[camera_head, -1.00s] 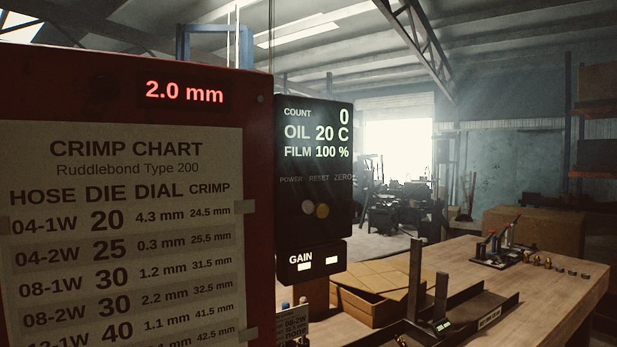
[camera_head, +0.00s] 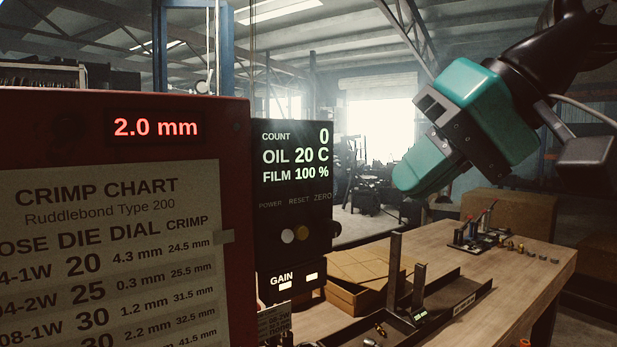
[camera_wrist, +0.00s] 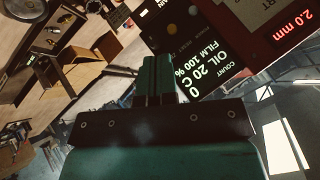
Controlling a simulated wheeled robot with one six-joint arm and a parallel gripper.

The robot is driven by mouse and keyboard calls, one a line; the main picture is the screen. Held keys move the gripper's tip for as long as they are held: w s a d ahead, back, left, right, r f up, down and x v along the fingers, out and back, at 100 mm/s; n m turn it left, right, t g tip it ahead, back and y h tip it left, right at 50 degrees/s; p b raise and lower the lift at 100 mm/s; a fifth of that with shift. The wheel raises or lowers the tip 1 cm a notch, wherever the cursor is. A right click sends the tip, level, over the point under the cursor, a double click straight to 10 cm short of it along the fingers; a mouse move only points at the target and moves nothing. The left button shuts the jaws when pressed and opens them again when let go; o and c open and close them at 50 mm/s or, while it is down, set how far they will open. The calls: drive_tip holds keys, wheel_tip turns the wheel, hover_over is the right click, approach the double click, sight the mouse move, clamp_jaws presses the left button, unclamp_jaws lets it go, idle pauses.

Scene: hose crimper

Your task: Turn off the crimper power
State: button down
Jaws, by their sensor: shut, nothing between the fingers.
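The crimper's black control panel (camera_head: 292,190) hangs beside the red crimper housing (camera_head: 240,130). Its lit display reads COUNT 0, OIL 20 C, FILM 100 %. Below are small labels POWER, RESET and ZERO, then a white round button (camera_head: 287,236) and a yellowish one (camera_head: 302,232); I cannot tell which label each belongs to. My teal gripper (camera_head: 408,182) is in the air right of the panel, apart from it. In the wrist view its fingers (camera_wrist: 158,70) are shut and empty, with the tilted panel (camera_wrist: 180,55) beyond them.
A GAIN box (camera_head: 290,280) sits under the panel. A wooden bench (camera_head: 480,290) holds a cardboard box (camera_head: 350,302), a dark tray with upright posts (camera_head: 393,270) and small fittings. The red housing carries a crimp chart (camera_head: 110,260) and a 2.0 mm display. Air between gripper and panel is clear.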

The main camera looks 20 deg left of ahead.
wheel_tip(320, 180, up, 6)
drive_tip(key=a, duration=0.2)
drive_tip(key=shift+y+p, duration=0.3)
drive_tip(key=shift+y, duration=0.1)
drive_tip(key=shift+f, duration=0.1)
approach(278, 232)
drive_tip(key=w+a, duration=0.2)
drive_tip(key=a, duration=0.1)
drive_tip(key=shift+w+f, duration=0.15)
drive_tip(key=shift+w, duration=0.2)
drive_tip(key=shift+s+a+f+p, duration=0.2)
drive_tip(key=shift+s+f, duration=0.1)
drive_tip(key=shift+f, duration=0.2)
drive_tip(key=shift+s+a+f+p, duration=0.15)
drive_tip(key=shift+s+f, duration=0.1)
drive_tip(key=shift+f, duration=0.3)
drive_tip(key=shift+s+a+f, duration=0.25)
drive_tip(key=shift+f, duration=0.35)
drive_tip(key=shift+s+f, duration=0.1)
drive_tip(key=shift+f, duration=0.05)
drive_tip(key=shift+f, duration=0.1)
